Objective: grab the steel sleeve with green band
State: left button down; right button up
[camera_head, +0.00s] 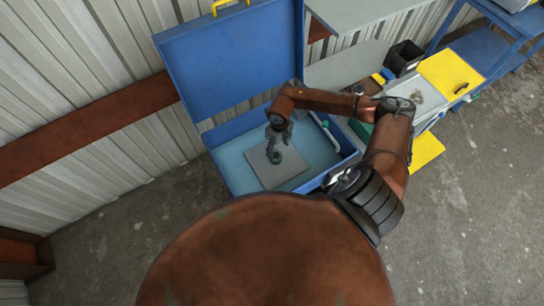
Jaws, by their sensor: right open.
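My right gripper (275,152) reaches down into an open blue case (231,174), over a grey square plate (291,173) on its floor. Its jaws are open, and the fingers are small and dark here. I cannot tell whether anything lies between or under them. A pale, slim piece with a green end (326,125) lies near the right wall of the case, apart from the gripper. It may be the steel sleeve with green band, but it is too small to be sure. My left gripper is out of view.
The raised blue lid (232,60) stands behind the case, against the corrugated wall. To the right are a black bin (403,57), a yellow-lidded box (450,73) and blue shelving (487,50). Concrete floor (470,200) at the right is clear.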

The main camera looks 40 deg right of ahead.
aim_at(276, 155)
jog(key=shift+w+f, duration=0.15)
jog(key=shift+f, duration=0.65)
notch_tip(276, 155, down, 2)
jog(key=shift+a+f+p, duration=0.15)
jog(key=shift+f+p, duration=0.05)
jog(key=shift+p, duration=0.1)
jog(key=f, duration=0.3)
jog(key=shift+w+a+f+p, duration=0.15)
jog(key=shift+w+f+p, duration=0.1)
jog(key=shift+f+p, duration=0.1)
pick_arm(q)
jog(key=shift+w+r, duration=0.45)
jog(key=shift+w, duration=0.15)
pick_arm(e)
jog(key=shift+f, duration=0.35)
jog(key=c, duration=1.4)
jog(key=shift+c, duration=0.9)
jog(key=shift+r, duration=0.15)
